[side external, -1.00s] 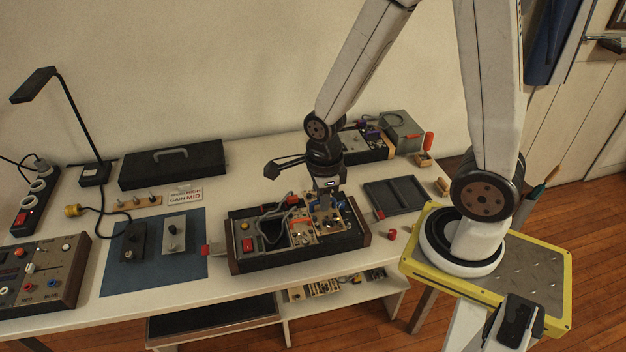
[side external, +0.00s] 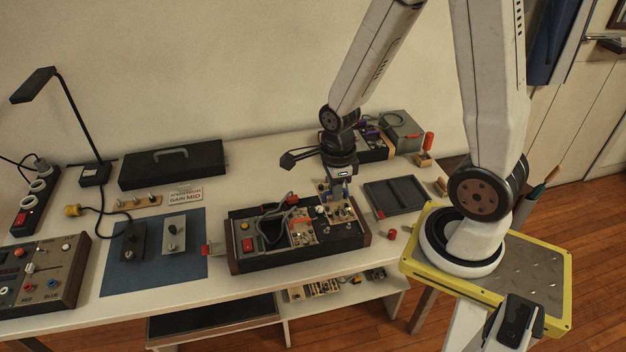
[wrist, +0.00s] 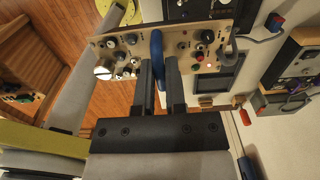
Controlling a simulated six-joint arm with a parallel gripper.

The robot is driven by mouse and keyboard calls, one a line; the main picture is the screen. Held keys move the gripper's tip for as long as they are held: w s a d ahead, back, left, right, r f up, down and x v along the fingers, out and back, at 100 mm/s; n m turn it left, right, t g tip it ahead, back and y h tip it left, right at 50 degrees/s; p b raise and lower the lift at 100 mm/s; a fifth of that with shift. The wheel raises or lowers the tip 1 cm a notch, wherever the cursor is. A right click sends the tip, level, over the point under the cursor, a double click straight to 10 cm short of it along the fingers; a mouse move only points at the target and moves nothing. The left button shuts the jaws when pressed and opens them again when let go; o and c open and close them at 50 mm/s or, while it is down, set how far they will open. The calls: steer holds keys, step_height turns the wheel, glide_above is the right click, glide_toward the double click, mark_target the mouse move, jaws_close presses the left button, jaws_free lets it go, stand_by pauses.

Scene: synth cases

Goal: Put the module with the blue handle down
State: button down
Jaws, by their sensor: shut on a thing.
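My gripper (side external: 338,188) is shut on the blue handle (wrist: 157,60) of a module. The module's beige panel (wrist: 205,48), with several knobs and jacks, also shows in the side view (side external: 342,213). There it hangs below my fingers, over the right part of the dark case with wooden ends (side external: 285,255). I cannot tell from the side view how far the module is above the case, or whether it touches it. In the wrist view the floor and bench show past the panel's edges.
The case's left part holds modules and a looped grey cable (side external: 290,205). Another case (side external: 372,150) stands behind. A blue mat (side external: 150,270) with two dark and grey modules lies to the left, beside a red-handled item (side external: 208,250).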

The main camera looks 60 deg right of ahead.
steer(key=s+d+f, duration=0.4)
steer(key=s+d, duration=1)
steer(key=d, duration=0.3)
steer(key=shift+s, duration=0.2)
steer(key=shift+f, duration=0.1)
glide_toward(385, 198)
steer(key=shift+s+a, duration=0.15)
steer(key=shift+s, duration=0.1)
steer(key=shift+f, duration=0.1)
stand_by(0.3)
steer(key=shift+w+d+f, duration=0.2)
steer(key=shift+f, duration=1.5)
